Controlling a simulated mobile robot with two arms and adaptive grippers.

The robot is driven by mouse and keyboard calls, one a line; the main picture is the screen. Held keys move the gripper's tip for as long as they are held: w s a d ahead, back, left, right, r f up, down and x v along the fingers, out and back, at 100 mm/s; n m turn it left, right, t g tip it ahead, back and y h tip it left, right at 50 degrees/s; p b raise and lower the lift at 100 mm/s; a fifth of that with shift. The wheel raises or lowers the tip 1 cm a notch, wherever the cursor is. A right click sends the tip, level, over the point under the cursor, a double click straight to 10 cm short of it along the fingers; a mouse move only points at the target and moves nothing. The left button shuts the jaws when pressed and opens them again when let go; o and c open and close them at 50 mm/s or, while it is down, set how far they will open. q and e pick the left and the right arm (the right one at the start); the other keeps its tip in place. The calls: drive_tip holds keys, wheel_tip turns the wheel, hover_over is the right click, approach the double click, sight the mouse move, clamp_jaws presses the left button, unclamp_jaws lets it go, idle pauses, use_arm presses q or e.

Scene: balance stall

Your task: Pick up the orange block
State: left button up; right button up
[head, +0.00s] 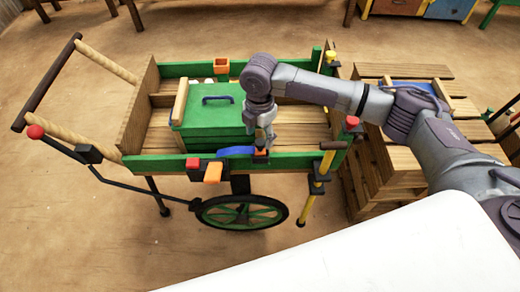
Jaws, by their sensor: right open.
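My right gripper (265,142) reaches down over the near side of the green cart, with its jaws open. A small orange piece (261,152) shows right under its fingertips at the near rail; I cannot tell whether they touch. A larger orange block-like piece (212,173) sits at the outer face of the near rail, left of the gripper. Another orange piece (221,66) is at the far rail. Which one is the orange block is not clear. My left gripper is not in view.
The green cart (160,165) holds a green box (208,112) with a dark handle, close left of my gripper. A blue curved piece (236,151) lies by the near rail. Wooden pallets (371,170) stand at the right. The cart bed right of the gripper looks clear.

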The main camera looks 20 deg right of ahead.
sight(260, 142)
drive_tip(key=shift+s+f, duration=0.1)
drive_tip(key=shift+f, duration=1.9)
clamp_jaws()
